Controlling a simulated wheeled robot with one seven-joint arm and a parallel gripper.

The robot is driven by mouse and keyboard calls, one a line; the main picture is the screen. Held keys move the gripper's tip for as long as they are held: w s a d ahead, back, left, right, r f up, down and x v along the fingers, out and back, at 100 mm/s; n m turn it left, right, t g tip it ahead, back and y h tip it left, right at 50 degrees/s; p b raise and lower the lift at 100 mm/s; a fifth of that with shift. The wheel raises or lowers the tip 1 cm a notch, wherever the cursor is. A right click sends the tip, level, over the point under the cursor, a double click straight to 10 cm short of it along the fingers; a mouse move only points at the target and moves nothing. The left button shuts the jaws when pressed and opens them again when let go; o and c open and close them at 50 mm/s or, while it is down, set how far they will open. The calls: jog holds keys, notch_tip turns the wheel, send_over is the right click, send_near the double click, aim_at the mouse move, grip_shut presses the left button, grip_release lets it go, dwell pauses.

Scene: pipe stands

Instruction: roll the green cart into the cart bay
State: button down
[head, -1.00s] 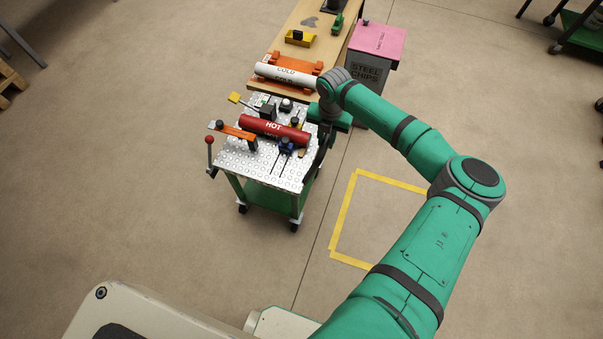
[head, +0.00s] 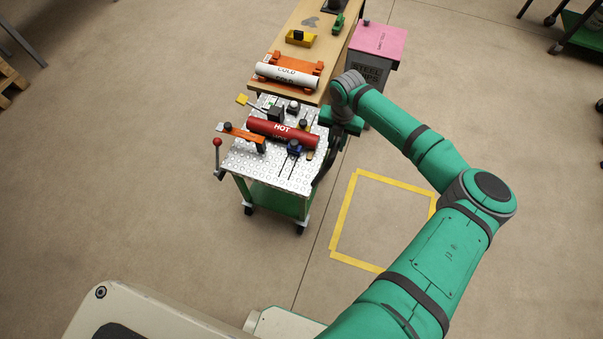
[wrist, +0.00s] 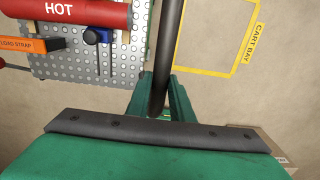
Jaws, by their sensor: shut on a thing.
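The green cart (head: 277,200) stands left of the cart bay, with a perforated metal top (head: 250,157). A red pipe marked HOT (head: 283,131) lies on the top; it also shows in the wrist view (wrist: 85,12). The cart bay (head: 342,220) is a yellow tape outline on the floor, empty, and its label (wrist: 251,42) reads in the wrist view. My gripper (wrist: 158,108) is shut on the cart's dark handle bar (wrist: 168,50) along the cart's right side. In the head view my wrist partly hides the bar.
A wooden bench (head: 305,25) with a white COLD pipe (head: 286,75) on an orange stand is just behind the cart. A grey steel-chips bin (head: 368,72) with a pink top stands at the bench's right. The floor between cart and bay is clear.

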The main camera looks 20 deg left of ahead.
jog(key=d, duration=0.6)
dwell(0.6)
